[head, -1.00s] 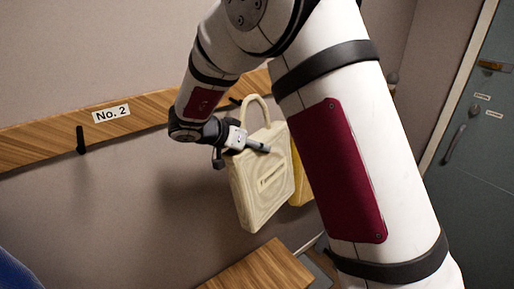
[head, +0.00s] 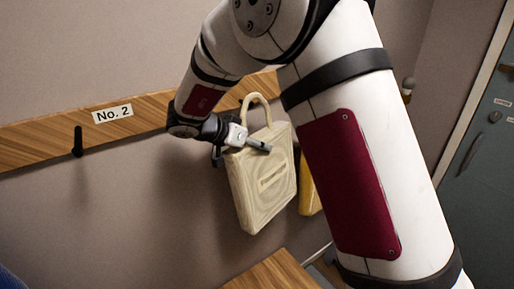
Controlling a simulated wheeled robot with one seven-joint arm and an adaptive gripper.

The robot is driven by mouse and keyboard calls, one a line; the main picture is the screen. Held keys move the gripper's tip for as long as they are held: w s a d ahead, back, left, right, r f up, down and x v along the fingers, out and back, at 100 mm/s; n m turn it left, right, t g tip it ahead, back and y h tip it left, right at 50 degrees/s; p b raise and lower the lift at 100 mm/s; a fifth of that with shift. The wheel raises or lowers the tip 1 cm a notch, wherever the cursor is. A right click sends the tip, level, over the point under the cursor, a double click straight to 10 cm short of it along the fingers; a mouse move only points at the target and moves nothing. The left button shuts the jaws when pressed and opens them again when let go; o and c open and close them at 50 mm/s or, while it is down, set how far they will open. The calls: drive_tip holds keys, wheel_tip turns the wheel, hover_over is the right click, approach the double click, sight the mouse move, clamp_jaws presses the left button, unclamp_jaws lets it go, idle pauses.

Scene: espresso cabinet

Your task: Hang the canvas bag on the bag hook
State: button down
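The cream canvas bag (head: 265,195) is upright against the wall side, left of my forearm, with its handle loop (head: 257,97) standing up. My gripper (head: 258,145) is at the top edge of the bag. One finger lies across its front face and the other side is mostly hidden behind it, so the gripper looks shut on the bag. A dark hook end (head: 240,102) shows beside the handle loop; I cannot tell whether the loop is around it. Another black hook (head: 77,142) on the wooden rail is empty, next to the "No. 2" label (head: 113,113).
The wooden rail (head: 30,147) runs along the wall. A yellow item (head: 310,190) is partly hidden behind the bag and my arm. A wooden surface (head: 272,272) is below the bag. A grey-green door (head: 485,165) is at the right.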

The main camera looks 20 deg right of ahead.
drive_tip(key=shift+w+a+f+b, duration=0.15)
drive_tip(key=shift+w+b, duration=0.15)
drive_tip(key=shift+w, duration=0.2)
drive_tip(key=shift+w+a+b, duration=0.15)
drive_tip(key=shift+w+b, duration=0.15)
drive_tip(key=shift+w, duration=0.15)
drive_tip(key=shift+w+a+f, duration=0.1)
drive_tip(key=shift+w+f, duration=0.25)
drive_tip(key=shift+f, duration=0.4)
drive_tip(key=c, duration=0.7)
unclamp_jaws()
drive_tip(key=shift+w, duration=0.1)
drive_tip(key=shift+a+r, duration=0.1)
